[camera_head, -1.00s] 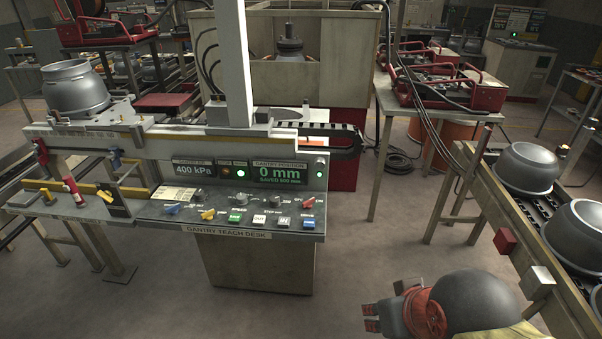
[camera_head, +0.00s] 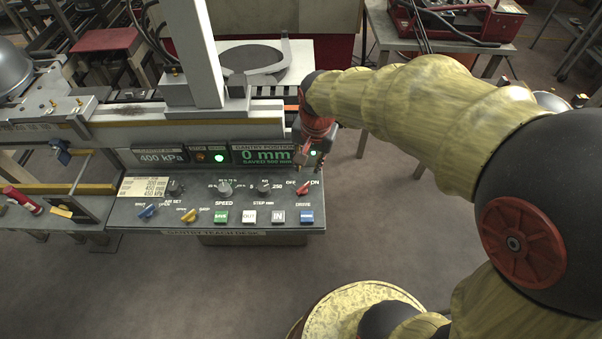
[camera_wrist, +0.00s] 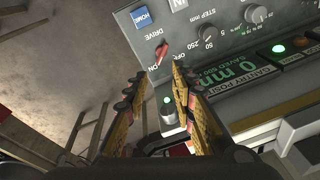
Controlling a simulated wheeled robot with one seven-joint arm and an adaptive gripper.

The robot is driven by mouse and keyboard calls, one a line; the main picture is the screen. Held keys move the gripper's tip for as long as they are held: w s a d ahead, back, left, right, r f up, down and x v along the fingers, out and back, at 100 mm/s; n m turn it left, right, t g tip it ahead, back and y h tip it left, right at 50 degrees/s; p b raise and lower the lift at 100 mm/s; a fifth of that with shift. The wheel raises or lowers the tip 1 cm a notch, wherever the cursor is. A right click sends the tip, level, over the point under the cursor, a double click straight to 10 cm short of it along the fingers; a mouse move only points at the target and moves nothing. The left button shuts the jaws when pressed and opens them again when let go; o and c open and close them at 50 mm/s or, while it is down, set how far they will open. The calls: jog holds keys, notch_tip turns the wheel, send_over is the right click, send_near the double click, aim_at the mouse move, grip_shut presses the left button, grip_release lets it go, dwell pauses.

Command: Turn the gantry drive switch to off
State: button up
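The gantry drive switch is a small red lever (camera_head: 303,187) at the right end of the teach desk panel (camera_head: 185,232), above the blue button. In the head view it slants toward the ON label. In the wrist view the red lever (camera_wrist: 162,50) sits just beyond my fingertips, with ON and OFF printed beside it. My gripper (camera_head: 309,158) hangs above and behind the switch at the desk's right end. The wrist view shows its two fingers (camera_wrist: 163,75) spread with nothing between them. It appears apart from the lever.
The green drive-side lamp (camera_wrist: 167,101) shows between the fingers. STEP (camera_head: 264,187) and SPEED (camera_head: 224,188) knobs and a row of buttons lie left of the switch. The display (camera_head: 264,154) reads 0 mm. The gantry column (camera_head: 195,50) rises behind. Floor right of the desk is open.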

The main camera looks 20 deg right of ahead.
aim_at(302, 187)
jog(key=w+f+m+p, duration=0.1)
jog(key=f, duration=0.5)
jog(key=w+f+m+g+p, duration=0.1)
jog(key=w+f+m, duration=0.1)
jog(key=f, duration=0.4)
jog(key=w+f+m+g+p, duration=0.1)
jog(key=w+f+m+p, duration=0.1)
jog(key=f, duration=0.4)
jog(key=shift+f, duration=0.1)
jog(key=c, duration=0.4)
grip_shut()
